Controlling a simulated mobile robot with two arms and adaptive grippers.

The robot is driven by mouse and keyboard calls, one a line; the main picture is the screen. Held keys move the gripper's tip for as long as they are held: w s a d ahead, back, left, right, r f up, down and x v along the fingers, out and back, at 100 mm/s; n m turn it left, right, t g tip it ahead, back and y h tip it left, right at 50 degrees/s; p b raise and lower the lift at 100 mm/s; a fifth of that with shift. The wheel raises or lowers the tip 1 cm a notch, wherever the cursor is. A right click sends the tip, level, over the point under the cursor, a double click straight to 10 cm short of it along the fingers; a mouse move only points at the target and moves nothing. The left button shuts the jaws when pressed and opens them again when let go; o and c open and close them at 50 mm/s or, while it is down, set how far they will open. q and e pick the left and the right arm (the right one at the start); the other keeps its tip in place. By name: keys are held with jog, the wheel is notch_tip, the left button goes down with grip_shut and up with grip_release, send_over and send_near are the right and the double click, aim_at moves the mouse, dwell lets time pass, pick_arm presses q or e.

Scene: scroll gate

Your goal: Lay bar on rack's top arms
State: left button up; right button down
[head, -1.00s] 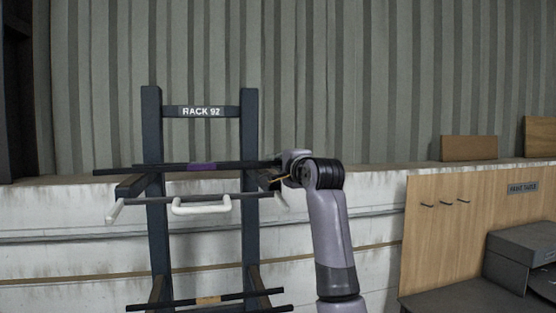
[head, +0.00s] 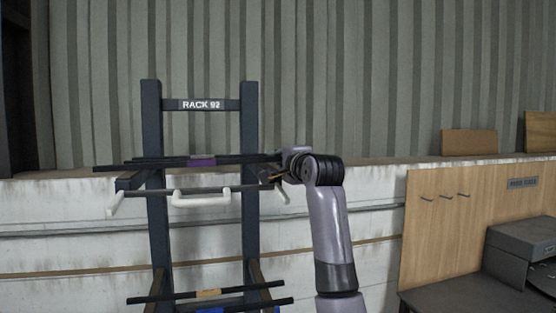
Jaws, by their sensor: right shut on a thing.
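The rack (head: 152,125) has two dark uprights, a sign reading RACK and a number, and dark top arms (head: 131,181) reaching forward. A long dark bar (head: 125,166) with a purple band lies level across the uprights at top-arm height; whether it rests on the arms or is just above them I cannot tell. My right gripper (head: 274,173) is at the right end of this bar, shut on it; its fingers are small and partly hidden. My left gripper is not in view.
A thin grey bar with white ends and a white handle (head: 201,199) spans the rack just below. Another dark bar with a tan band (head: 208,293) lies lower. At right stand a wooden panel with hooks (head: 420,240) and a grey box (head: 525,245). A low white wall runs behind.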

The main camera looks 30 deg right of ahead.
jog(key=shift+r, duration=0.1)
jog(key=c, duration=1.6)
grip_release()
jog(key=shift+s, duration=0.15)
jog(key=shift+f, duration=0.25)
jog(key=s, duration=0.4)
jog(key=s+a, duration=0.1)
jog(key=s, duration=0.3)
jog(key=s+a, duration=0.1)
jog(key=s, duration=0.2)
jog(key=shift+s+r, duration=0.2)
jog(key=shift+s, duration=0.2)
